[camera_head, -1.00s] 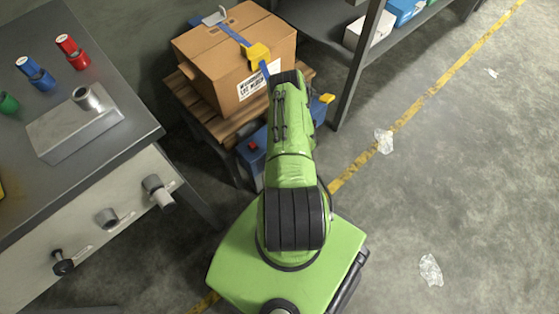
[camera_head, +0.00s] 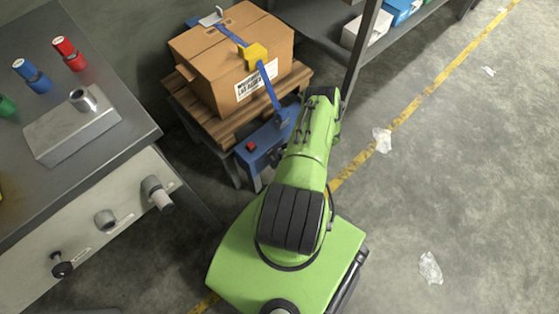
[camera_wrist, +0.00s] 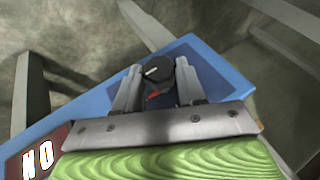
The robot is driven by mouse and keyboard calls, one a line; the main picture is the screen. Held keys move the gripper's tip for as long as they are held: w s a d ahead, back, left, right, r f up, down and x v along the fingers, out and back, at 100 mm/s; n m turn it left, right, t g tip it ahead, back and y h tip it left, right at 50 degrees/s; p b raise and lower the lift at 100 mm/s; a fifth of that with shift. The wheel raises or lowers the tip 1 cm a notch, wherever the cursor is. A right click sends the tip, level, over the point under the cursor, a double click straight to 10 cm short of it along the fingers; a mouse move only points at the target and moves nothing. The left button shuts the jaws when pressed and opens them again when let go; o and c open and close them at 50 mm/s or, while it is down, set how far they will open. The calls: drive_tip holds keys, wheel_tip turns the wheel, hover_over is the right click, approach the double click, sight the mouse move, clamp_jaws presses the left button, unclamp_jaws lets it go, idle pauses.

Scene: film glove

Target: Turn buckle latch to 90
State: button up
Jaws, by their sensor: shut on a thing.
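In the wrist view, my gripper (camera_wrist: 158,72) is shut on a black round knob (camera_wrist: 160,68) with a white pointer line. The knob sits on a blue panel, and a small red mark shows below it between the fingers. The blue box (camera_head: 254,158) stands low beside the pallet in the head view, with a red button on it. My gripper is at its right part, mostly hidden by my arm. A yellow buckle (camera_head: 255,55) sits on the blue strap over the cardboard box (camera_head: 218,72), apart from my gripper. Which part is the latch I cannot tell.
The cardboard box rests on a wooden pallet stand (camera_head: 295,82). A grey workbench (camera_head: 125,110) with knobs on its front is at left. A shelf (camera_head: 320,40) with its post stands at upper right. The floor at right is open, with scraps of clear plastic (camera_head: 382,139).

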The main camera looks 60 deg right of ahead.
idle(0.3)
drive_tip(key=o, duration=1.1)
drive_tip(key=shift+c, duration=0.2)
drive_tip(key=p+v, duration=0.5)
drive_tip(key=v, duration=1)
drive_tip(key=shift+s+d+r, duration=0.15)
drive_tip(key=shift+s+r, duration=0.05)
drive_tip(key=shift+s, duration=0.05)
